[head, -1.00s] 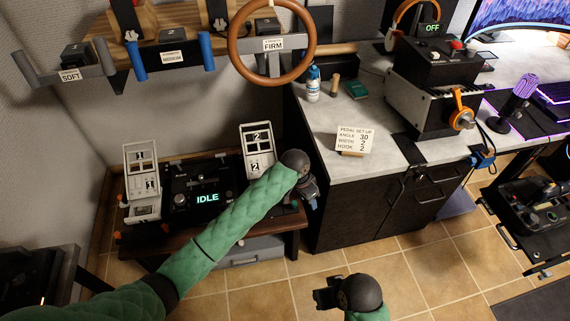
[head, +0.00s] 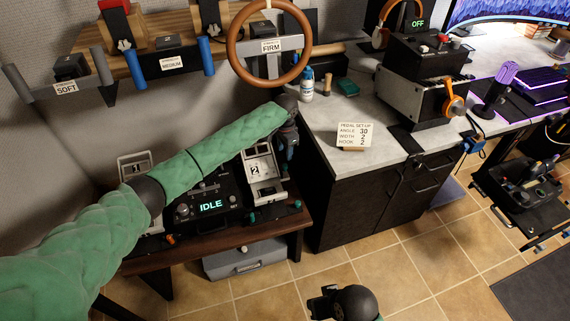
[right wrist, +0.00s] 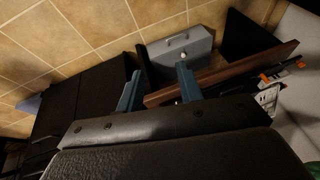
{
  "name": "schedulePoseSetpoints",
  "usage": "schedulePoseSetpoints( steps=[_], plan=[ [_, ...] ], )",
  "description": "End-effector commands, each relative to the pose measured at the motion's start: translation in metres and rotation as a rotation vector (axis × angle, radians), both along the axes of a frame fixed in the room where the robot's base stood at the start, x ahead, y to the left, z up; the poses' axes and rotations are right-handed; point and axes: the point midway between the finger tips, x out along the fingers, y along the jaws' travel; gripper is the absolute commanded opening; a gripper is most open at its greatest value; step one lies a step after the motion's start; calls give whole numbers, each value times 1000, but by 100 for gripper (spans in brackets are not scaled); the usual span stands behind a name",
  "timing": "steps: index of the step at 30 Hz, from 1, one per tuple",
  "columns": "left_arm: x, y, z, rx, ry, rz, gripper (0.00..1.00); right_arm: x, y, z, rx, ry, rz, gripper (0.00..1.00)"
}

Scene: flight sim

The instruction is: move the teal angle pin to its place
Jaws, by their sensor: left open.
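The pedal set sits on a low dark wooden stand (head: 222,240). A small teal piece (head: 252,217) shows at the right pedal's foot, and another (head: 298,204) at the stand's right end. I cannot tell which is the angle pin. My left gripper (head: 288,146) is open just right of the right pedal's upper part; no pin is visible in it. My right gripper (head: 322,304) is low over the floor; its fingers (right wrist: 158,88) are apart and empty.
A card (head: 354,135) on the grey counter (head: 330,115) reads angle 30, width 2, hook 2. The dark cabinet (head: 350,205) stands close right of the stand. A steering wheel (head: 270,45) hangs above. A grey drawer box (head: 245,258) sits under the stand. Floor in front is open.

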Motion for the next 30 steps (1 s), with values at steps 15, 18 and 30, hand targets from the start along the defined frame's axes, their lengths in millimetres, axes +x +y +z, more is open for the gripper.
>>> schedulePoseSetpoints(
  steps=[15, 18, 30],
  plan=[
    [-1, 0, -65, 1, 2, 0, 43, 3, -13, 12, -28, 18, -11, 36],
    [-1, -1, -71, -1, 1, 0, 43, 2, -13, 13, -30, 23, -11, 36],
    [-1, 0, -75, 0, 0, 0, 29, -5, -12, 11, -27, 34, -11, 36]
  ],
)
